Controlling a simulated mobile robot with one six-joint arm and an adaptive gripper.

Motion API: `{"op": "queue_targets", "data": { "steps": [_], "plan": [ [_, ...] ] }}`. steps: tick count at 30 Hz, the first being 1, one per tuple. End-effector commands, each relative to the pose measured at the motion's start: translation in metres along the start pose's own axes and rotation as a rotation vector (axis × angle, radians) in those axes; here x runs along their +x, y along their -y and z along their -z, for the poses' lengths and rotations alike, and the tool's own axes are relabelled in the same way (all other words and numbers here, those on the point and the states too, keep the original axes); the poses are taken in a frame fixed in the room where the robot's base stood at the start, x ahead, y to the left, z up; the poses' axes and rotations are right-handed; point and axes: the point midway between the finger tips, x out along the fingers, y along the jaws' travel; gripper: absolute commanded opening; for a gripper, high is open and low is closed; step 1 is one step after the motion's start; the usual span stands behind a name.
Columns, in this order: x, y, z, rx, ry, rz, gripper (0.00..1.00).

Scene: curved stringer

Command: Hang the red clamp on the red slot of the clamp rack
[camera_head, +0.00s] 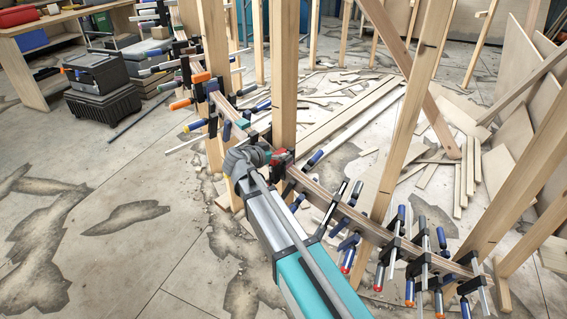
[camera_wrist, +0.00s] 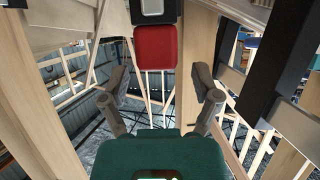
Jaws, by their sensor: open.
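A red block (camera_wrist: 155,47), seemingly part of the red clamp, lies ahead of my gripper (camera_wrist: 163,88) in the wrist view, with a grey and black piece above it. My two dark fingers are spread on either side and below it, with nothing between them. In the head view a red part (camera_head: 283,158) shows at the wooden stringer, right by my gripper (camera_head: 270,157); its fingertips are hard to make out there. A stack of horizontal clamps (camera_head: 157,70) at the back left may be the clamp rack. I cannot make out a red slot.
The curved stringer (camera_head: 335,207) runs diagonally with several blue- and orange-handled clamps on it. Upright wooden posts (camera_head: 285,75) stand close to my arm. Black cases (camera_head: 103,103) and a workbench (camera_head: 30,60) are at the left. The cracked floor at the left is clear.

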Motion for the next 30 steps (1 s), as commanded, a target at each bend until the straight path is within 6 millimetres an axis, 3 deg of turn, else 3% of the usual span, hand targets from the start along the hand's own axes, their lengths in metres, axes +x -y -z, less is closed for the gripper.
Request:
{"op": "queue_targets", "data": {
  "steps": [12,30],
  "plan": [
    [0.044,0.0,0.003,0.001,0.0,0.0,0.8],
    [0.047,-0.001,0.004,0.001,0.0,-0.001,0.8]
  ]
}}
